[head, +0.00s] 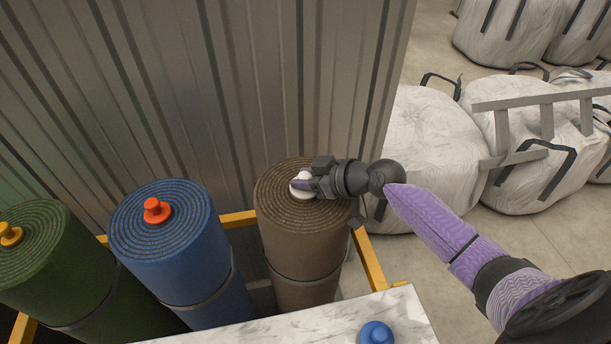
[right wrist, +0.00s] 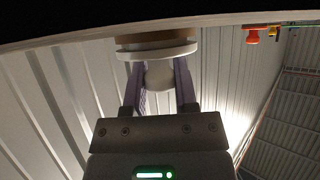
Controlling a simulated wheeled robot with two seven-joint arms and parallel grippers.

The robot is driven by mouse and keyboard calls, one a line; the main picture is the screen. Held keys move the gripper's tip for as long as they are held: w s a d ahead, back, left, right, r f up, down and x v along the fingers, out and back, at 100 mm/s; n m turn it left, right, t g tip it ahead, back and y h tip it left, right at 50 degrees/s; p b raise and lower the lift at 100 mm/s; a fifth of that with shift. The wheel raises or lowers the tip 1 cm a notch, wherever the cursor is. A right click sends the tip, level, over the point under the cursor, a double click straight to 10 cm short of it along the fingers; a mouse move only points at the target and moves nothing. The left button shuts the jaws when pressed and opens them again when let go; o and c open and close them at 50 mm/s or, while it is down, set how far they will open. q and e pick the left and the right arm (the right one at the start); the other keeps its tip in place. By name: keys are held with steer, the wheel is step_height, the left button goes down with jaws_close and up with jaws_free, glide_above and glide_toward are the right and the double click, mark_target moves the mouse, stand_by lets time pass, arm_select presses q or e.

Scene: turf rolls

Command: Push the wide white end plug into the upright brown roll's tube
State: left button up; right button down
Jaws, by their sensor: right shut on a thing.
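The brown roll (head: 300,245) stands upright with a dark strap around it, at the right end of the row in the head view. The wide white end plug (head: 301,193) is at the middle of its top. My right gripper (head: 304,184) comes in from the right and is shut on the plug's knob. In the right wrist view the two fingers hold the white knob (right wrist: 158,77) from both sides. The plug's white flange lies against or very close to the tan tube end (right wrist: 150,41). The tube's opening is hidden. My left gripper is not in view.
A blue roll (head: 170,255) with an orange-red plug (head: 156,210) and a green roll (head: 50,260) with a yellow plug (head: 10,234) stand left. A blue plug (head: 376,333) rests on a marble top (head: 290,331). A corrugated wall is behind; white bags (head: 425,140) stand right.

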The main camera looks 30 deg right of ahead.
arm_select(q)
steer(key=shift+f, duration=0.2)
arm_select(e)
steer(key=shift+f, duration=0.15)
steer(key=shift+c, duration=1.6)
jaws_free()
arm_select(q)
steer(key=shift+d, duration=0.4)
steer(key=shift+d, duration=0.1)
arm_select(e)
steer(key=p+v, duration=0.1)
steer(key=v, duration=0.9)
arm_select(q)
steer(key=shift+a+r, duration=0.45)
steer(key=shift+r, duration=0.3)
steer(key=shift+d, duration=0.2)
